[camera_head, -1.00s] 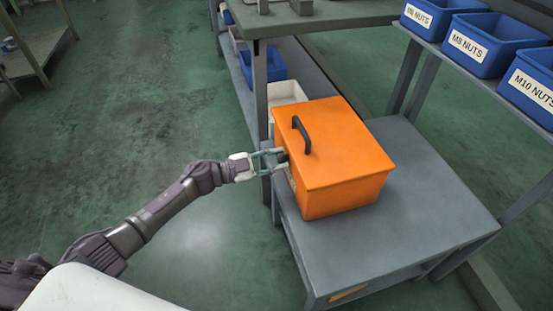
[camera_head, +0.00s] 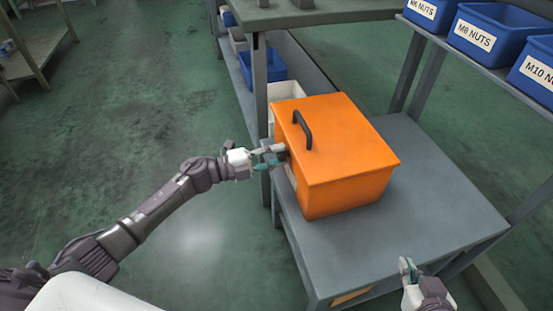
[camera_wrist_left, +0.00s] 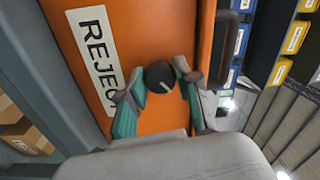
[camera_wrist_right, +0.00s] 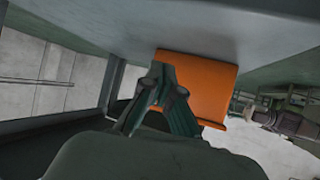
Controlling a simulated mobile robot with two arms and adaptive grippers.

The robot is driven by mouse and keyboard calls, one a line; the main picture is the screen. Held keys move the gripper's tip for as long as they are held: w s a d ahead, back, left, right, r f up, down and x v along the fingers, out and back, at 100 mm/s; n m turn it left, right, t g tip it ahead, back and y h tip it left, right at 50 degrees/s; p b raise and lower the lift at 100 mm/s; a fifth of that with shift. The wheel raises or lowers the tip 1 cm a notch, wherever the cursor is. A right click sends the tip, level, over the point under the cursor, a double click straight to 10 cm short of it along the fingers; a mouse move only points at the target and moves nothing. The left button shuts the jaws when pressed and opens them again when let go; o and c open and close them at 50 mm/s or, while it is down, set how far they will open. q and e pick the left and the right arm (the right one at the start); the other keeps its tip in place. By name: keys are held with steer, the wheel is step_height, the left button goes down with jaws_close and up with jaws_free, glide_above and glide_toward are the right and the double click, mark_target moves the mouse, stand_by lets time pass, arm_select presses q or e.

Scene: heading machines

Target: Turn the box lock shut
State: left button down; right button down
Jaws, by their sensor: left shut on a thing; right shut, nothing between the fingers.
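The orange box (camera_head: 345,165), with a lid and a dark top handle (camera_head: 302,130), stands on a grey table. In the left wrist view its orange front (camera_wrist_left: 175,40) carries a white label reading "REJE…" (camera_wrist_left: 98,60). The round dark lock knob (camera_wrist_left: 160,77), with a pale slot line, sits on that front. My left gripper (camera_head: 280,153) is at the box's left face; in its wrist view its fingers are closed around the knob. The knob is hidden in the head view. My right gripper (camera_head: 407,266) is shut and empty, apart from the box near the table's front right.
The grey table (camera_head: 430,200) has bare room right of the box. Blue nut bins (camera_head: 480,42) stand on a shelf at upper right. A workbench with a post (camera_head: 260,90) and a white bin (camera_head: 286,91) stand close behind the box.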

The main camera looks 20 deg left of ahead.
arm_select(q)
steer(key=shift+m+b, duration=2.4)
steer(key=shift+m, duration=1.7)
arm_select(e)
steer(key=a+r+t+y, duration=0.3)
steer(key=r+t, duration=1.1)
steer(key=r, duration=0.5)
steer(key=shift+r+n+y, duration=0.3)
steer(key=shift+r+y, duration=0.05)
steer(key=shift+y, duration=0.45)
arm_select(q)
steer(key=c, duration=0.8)
jaws_free()
steer(key=shift+a, duration=0.15)
steer(key=v, duration=1.1)
steer(key=shift+s+a, duration=0.25)
steer(key=shift+a, duration=0.1)
